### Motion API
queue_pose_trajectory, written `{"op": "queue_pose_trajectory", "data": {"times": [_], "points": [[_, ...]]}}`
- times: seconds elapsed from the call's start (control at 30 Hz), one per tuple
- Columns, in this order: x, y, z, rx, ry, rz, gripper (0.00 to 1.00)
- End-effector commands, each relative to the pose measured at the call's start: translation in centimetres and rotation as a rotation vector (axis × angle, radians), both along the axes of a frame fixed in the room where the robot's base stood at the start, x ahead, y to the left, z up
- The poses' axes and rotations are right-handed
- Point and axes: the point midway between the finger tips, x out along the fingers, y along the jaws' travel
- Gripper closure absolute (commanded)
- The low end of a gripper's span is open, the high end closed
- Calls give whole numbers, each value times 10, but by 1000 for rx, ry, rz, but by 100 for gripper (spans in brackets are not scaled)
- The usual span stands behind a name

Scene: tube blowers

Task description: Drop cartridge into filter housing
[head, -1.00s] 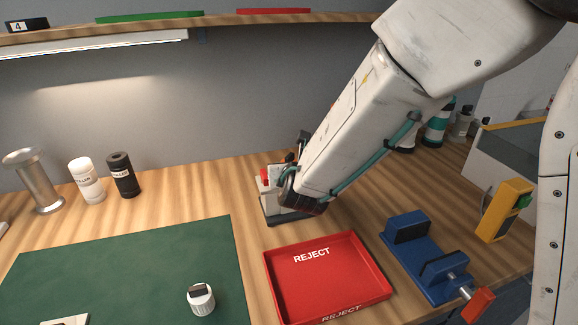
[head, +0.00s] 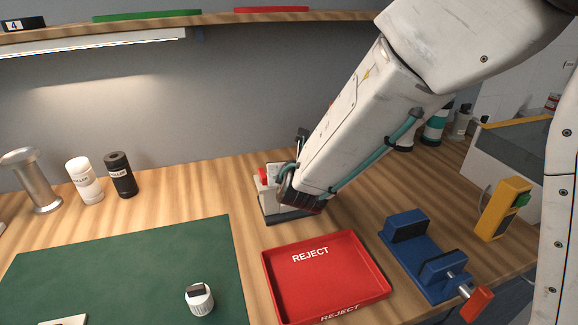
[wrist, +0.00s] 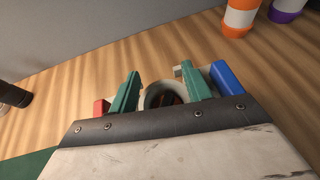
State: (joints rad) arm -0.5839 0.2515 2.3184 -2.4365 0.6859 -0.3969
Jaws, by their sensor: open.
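In the wrist view my gripper (wrist: 160,72) is open, with its two green fingers apart. A pale round ring (wrist: 155,96) shows between and below the fingers, with a darker, partly orange inside. I cannot tell whether it is the filter housing or the cartridge, nor whether the fingers touch it. In the head view my gripper's end is over a pale stand (head: 268,190) with a red part and a dark base, at the back of the bench. My arm hides much of this stand and the fingertips. No cartridge can be made out with certainty.
A red REJECT tray (head: 325,278) lies in front of the stand, with a blue vise (head: 425,255) to its right. A green mat (head: 120,275) carries a white ribbed piece (head: 199,300). White (head: 84,181) and black (head: 121,175) bottles stand at the back left.

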Motion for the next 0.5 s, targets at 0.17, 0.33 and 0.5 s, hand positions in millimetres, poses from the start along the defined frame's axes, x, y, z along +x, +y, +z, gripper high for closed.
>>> {"op": "queue_pose_trajectory", "data": {"times": [0.17, 0.33, 0.5], "points": [[-37, -3, 15, 2, 0, 7, 41], [-70, -10, 32, 5, -4, 2, 41], [-95, -12, 43, 5, -6, 0, 41]]}}
